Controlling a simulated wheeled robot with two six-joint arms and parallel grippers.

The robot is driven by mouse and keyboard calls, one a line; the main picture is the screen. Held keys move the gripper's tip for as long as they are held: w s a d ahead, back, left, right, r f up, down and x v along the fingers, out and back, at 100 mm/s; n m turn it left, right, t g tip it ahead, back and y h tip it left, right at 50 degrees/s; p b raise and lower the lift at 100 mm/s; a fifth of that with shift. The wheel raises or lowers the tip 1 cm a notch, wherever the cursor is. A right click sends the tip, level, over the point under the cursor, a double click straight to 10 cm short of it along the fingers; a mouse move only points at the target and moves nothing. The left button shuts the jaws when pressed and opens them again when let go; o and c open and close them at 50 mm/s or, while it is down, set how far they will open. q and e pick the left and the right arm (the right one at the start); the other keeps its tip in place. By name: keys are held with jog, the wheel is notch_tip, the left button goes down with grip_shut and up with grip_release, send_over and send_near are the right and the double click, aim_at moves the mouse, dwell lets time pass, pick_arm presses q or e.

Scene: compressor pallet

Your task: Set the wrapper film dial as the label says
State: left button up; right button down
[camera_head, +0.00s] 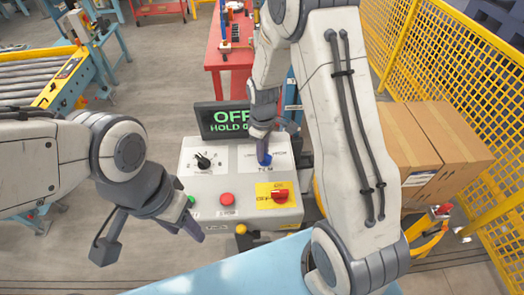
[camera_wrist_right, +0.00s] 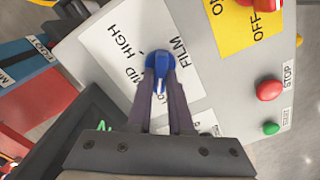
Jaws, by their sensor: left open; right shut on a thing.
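The wrapper's grey control box (camera_head: 245,222) stands in the middle of the head view. Its blue film dial (camera_head: 264,159) sits on a white label plate at the upper right. In the right wrist view the blue dial (camera_wrist_right: 160,62) is between the fingertips of my right gripper (camera_wrist_right: 161,76), and FILM, MID and HIGH are readable on the plate (camera_wrist_right: 112,52). My right gripper (camera_head: 263,146) is shut on the dial from above. The dial's exact setting is hard to read. My left gripper (camera_head: 192,228) is open and empty at the box's left front edge.
A display (camera_head: 222,120) behind the box reads OFF and HOLD in green. A black dial (camera_head: 203,162), a red button (camera_head: 227,199), a green button (camera_head: 191,201) and a red switch on yellow (camera_head: 280,195) share the panel. Cardboard boxes (camera_head: 445,150) stand right.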

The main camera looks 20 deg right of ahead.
jog(key=m, duration=0.6)
jog(key=shift+w+d, duration=0.15)
jog(key=shift+d, duration=0.05)
jog(key=m, duration=0.4)
jog(key=shift+d+m+b, duration=0.15)
jog(key=shift+m+b, duration=0.2)
jog(key=shift+m, duration=0.05)
jog(key=shift+r, duration=0.1)
jog(key=c, duration=0.8)
grip_release()
notch_tip(320, 180, up, 10)
jog(key=shift+r+b, duration=0.2)
jog(key=shift+b, duration=0.85)
